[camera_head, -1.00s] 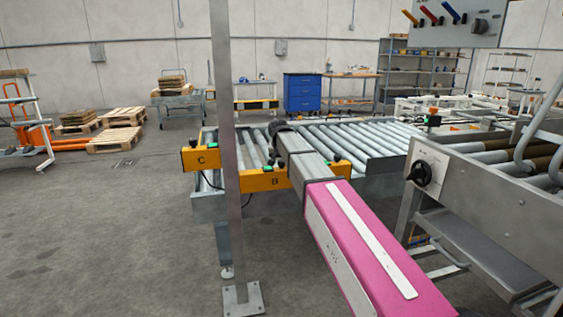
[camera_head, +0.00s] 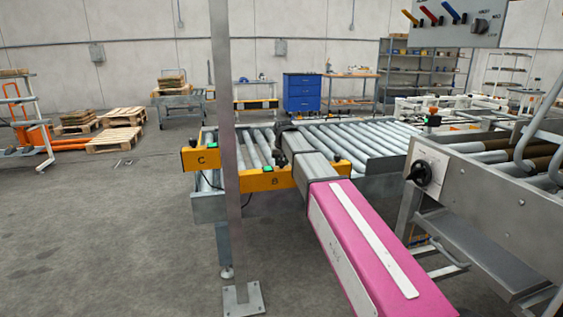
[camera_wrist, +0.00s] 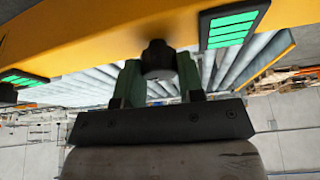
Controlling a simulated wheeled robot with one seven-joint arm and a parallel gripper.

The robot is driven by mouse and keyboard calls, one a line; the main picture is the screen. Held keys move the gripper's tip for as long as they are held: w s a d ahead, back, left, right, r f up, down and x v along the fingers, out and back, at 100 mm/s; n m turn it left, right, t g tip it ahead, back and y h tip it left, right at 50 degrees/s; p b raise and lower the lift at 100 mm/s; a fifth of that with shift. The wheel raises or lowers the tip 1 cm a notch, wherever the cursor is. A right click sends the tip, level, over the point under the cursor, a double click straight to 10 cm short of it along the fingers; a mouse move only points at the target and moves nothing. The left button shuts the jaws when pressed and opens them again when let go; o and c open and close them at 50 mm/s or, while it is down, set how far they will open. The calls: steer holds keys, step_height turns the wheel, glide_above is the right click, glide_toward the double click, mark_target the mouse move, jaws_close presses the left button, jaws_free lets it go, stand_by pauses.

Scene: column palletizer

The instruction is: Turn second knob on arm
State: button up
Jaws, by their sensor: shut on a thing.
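A yellow arm panel (camera_head: 250,183) carries the letters C and B, black knobs and green displays. My gripper (camera_wrist: 158,80) is shut on a black knob (camera_wrist: 158,56), with one dark green finger on each side of it. In the head view this knob (camera_head: 281,160) is by the B mark, partly hidden by my gripper. Another knob (camera_head: 193,142) stands on the C section at the left. A third knob (camera_head: 337,156) is to the right of my arm. A green display (camera_wrist: 233,27) lies beside the held knob in the wrist view.
A grey upright post (camera_head: 233,200) stands in front of the panel, left of my arm. Roller conveyors (camera_head: 350,138) lie behind the panel.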

stand_by(0.3)
steer(key=o, duration=0.9)
steer(key=v, duration=1)
steer(key=shift+s+r, duration=0.2)
steer(key=shift+r, duration=0.2)
steer(key=s+d+f+g, duration=0.1)
steer(key=s+d+f, duration=0.45)
steer(key=f, duration=0.45)
steer(key=s+d+f+g, duration=0.1)
steer(key=s+d+f, duration=0.5)
steer(key=f, duration=0.4)
steer(key=s+d+f+m+g, duration=0.1)
steer(key=s+d+f, duration=0.4)
steer(key=s+f, duration=0.3)
steer(key=s+d+f+m+g, duration=0.1)
steer(key=s+d+f, duration=0.5)
steer(key=s+f, duration=0.3)
steer(key=shift+s+h, duration=0.4)
steer(key=shift+s, duration=0.15)
